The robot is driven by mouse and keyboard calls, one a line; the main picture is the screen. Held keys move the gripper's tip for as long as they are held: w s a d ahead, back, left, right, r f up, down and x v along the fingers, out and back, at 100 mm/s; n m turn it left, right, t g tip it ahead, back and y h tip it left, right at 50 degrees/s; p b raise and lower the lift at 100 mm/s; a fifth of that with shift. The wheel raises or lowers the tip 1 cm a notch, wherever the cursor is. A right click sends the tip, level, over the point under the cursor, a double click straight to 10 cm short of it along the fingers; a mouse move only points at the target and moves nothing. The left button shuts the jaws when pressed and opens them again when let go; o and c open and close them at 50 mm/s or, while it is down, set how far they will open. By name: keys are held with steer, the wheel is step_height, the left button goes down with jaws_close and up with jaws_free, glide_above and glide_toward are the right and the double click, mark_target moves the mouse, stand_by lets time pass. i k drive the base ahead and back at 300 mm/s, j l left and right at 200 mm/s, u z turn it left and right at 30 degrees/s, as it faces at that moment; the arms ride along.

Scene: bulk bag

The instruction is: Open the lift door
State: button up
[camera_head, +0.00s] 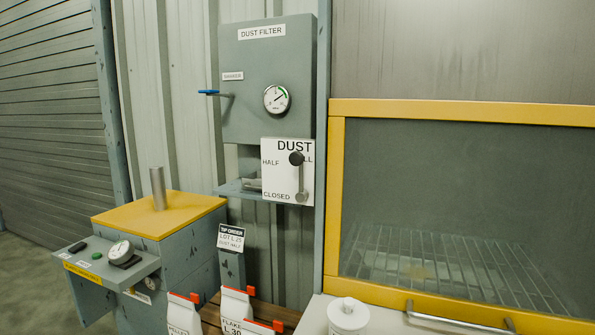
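The lift door (460,210) fills the right side of the head view. It is a dark see-through panel in a yellow frame (336,190), and its lower edge looks down. A silver bar handle (455,322) is on the lower frame, partly cut off by the bottom edge. A wire grid (440,265) shows through the panel. My gripper is not in view, and nothing is seen touching the handle.
A grey dust filter box (250,70) with a gauge and a lever plate (275,180) hangs left of the door. A yellow-topped cabinet (185,212) stands farther left. White bags (236,308) and a white cylindrical piece (348,316) are low in front.

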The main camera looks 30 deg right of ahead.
mark_target(477, 315)
steer(key=i+j+z, duration=0.15)
steer(key=j+z, duration=0.2)
steer(key=j, duration=0.65)
steer(key=j+z, duration=0.4)
steer(key=j, duration=0.6)
